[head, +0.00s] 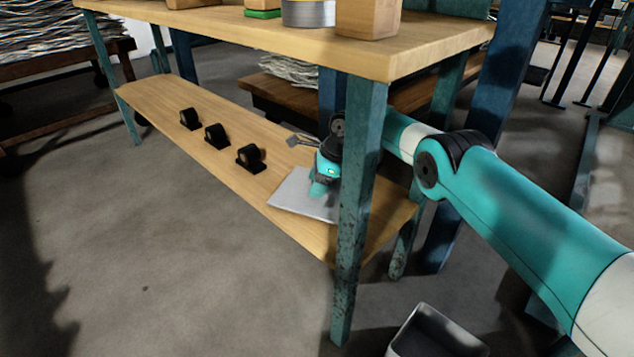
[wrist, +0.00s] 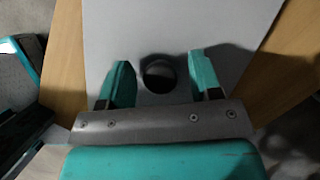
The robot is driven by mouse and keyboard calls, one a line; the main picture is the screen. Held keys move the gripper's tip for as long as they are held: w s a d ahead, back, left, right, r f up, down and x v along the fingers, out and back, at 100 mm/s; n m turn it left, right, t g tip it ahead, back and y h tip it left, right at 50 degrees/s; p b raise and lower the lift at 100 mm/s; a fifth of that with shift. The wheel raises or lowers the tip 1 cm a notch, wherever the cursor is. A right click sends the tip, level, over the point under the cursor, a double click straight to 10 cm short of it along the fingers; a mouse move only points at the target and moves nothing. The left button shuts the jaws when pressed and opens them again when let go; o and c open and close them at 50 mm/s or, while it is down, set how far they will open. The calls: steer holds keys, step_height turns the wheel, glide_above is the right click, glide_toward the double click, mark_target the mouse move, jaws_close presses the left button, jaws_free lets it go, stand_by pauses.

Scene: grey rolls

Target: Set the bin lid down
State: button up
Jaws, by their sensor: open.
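The bin lid (head: 290,192), a flat light-grey square plate, lies on the wooden lower shelf (head: 165,110) of the bench, near its right end. In the wrist view the lid (wrist: 225,30) fills the middle, with a round dark knob (wrist: 158,74). My gripper (head: 318,190) is just over the lid, partly behind the bench's front leg. Its fingers (wrist: 162,76) are open, one on each side of the knob, with gaps showing on both sides. The grey bin (head: 432,332) stands open on the floor at the bottom of the head view, partly cut off.
The teal front leg (head: 358,220) stands close before my gripper. The bench top (head: 270,40) hangs above, holding a metal can (head: 308,12) and a wooden block (head: 368,18).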

mark_target(328, 191)
steer(key=p+v, duration=0.4)
steer(key=v, duration=0.3)
steer(key=shift+r, duration=0.35)
